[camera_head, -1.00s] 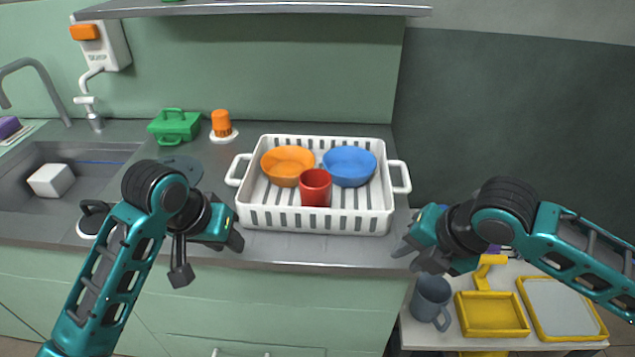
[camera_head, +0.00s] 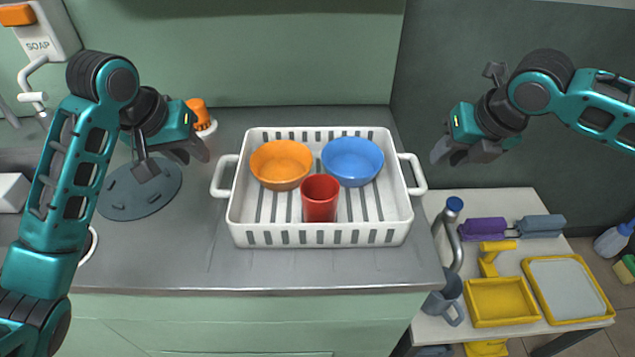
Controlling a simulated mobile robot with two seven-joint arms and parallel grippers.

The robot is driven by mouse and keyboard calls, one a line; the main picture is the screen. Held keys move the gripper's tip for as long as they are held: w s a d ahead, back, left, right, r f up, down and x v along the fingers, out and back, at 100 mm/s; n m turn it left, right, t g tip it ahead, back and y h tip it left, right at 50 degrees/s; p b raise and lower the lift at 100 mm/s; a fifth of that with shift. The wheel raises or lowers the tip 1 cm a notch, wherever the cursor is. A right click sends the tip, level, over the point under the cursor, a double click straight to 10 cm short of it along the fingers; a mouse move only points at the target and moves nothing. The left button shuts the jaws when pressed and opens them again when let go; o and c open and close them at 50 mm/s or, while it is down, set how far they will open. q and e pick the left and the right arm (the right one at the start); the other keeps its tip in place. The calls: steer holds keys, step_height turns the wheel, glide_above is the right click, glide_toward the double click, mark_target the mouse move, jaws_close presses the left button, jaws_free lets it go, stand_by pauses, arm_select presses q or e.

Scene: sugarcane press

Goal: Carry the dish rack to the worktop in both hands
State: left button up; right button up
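The white dish rack (camera_head: 320,236) stands level on the grey worktop (camera_head: 300,268). It holds an orange bowl (camera_head: 281,165), a blue bowl (camera_head: 352,162) and an upright red cup (camera_head: 320,200). Its left handle (camera_head: 221,177) and right handle (camera_head: 413,174) stick out at the sides, both bare. My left gripper (camera_head: 197,155) is above and left of the left handle, apart from it. My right gripper (camera_head: 446,155) is above and right of the right handle, also apart. Both grippers look open and empty.
A dark round mat (camera_head: 140,192) lies left of the rack, partly under my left arm. An orange-topped item (camera_head: 199,114) stands behind my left gripper. Right of the worktop's edge, a lower white table (camera_head: 500,205) holds yellow trays (camera_head: 500,303) and a grey mug (camera_head: 445,298).

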mark_target(216, 175)
arm_select(q)
steer(key=shift+f, duration=0.1)
arm_select(e)
steer(key=shift+f, duration=0.1)
